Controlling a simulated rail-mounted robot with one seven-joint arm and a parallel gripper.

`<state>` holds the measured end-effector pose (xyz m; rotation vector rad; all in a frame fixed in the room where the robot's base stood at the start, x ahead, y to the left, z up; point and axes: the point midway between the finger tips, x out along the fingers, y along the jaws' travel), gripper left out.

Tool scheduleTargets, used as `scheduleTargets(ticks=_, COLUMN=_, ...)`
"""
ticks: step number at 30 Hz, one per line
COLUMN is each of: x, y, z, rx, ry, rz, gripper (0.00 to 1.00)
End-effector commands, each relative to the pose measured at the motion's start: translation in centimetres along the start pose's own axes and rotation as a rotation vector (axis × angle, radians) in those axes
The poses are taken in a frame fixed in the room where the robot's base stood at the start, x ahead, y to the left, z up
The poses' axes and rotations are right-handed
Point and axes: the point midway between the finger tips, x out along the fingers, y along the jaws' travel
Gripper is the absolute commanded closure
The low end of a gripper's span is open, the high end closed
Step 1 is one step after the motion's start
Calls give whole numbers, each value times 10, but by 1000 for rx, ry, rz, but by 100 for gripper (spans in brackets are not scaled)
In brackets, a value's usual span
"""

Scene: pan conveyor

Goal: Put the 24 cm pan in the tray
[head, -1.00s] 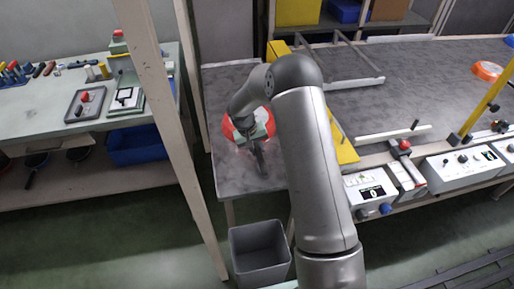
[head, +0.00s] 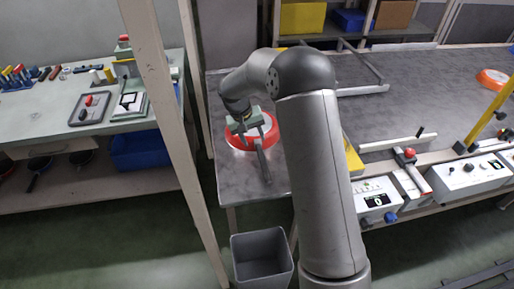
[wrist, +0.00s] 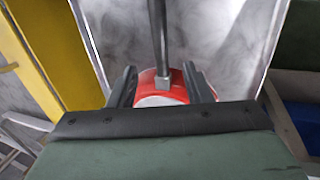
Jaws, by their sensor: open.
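A red-rimmed pan (head: 273,132) with a grey handle lies at the near left end of the grey table, its handle pointing to the near edge. I cannot read its size. My gripper (head: 254,131) is over the pan and hides part of it. In the wrist view, my gripper (wrist: 160,72) is open, with the dark handle and the pan's red rim (wrist: 178,82) showing between its fingers. Whether the fingers reach down to handle height is unclear. A second orange-red pan (head: 493,79) lies far right on the table. I cannot tell which thing is the tray.
A grey bin (head: 262,262) stands on the floor below the table's near edge. An upright post (head: 165,110) stands left of the table. A yellow bar (head: 353,160) lies right of the pan, also in the wrist view (wrist: 35,50). Control boxes (head: 375,200) line the right front.

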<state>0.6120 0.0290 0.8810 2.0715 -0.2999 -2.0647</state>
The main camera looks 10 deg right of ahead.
Motion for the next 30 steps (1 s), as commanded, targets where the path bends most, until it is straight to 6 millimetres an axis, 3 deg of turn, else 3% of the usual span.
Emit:
scheduleTargets(ticks=7, x=-27, y=2, z=5, rx=-3, ry=1, rz=-2, gripper=55)
scheduleTargets(ticks=11, x=-55, y=16, z=37, rx=-16, ry=2, rz=-14, gripper=55)
scheduleTargets(ticks=14, x=-82, y=33, z=87, rx=-28, ry=1, rz=-40, gripper=55)
scheduleTargets(ticks=18, x=-110, y=52, z=174, rx=-35, ry=3, rz=-101, gripper=55)
scheduleTargets(ticks=24, x=-115, y=60, z=288, rx=-25, ry=18, rz=-210, gripper=55)
scheduleTargets(ticks=27, x=-110, y=58, z=324, rx=-21, ry=28, rz=-255, gripper=55)
scheduleTargets(ticks=30, x=-105, y=55, z=346, rx=-19, ry=35, rz=-283, gripper=55)
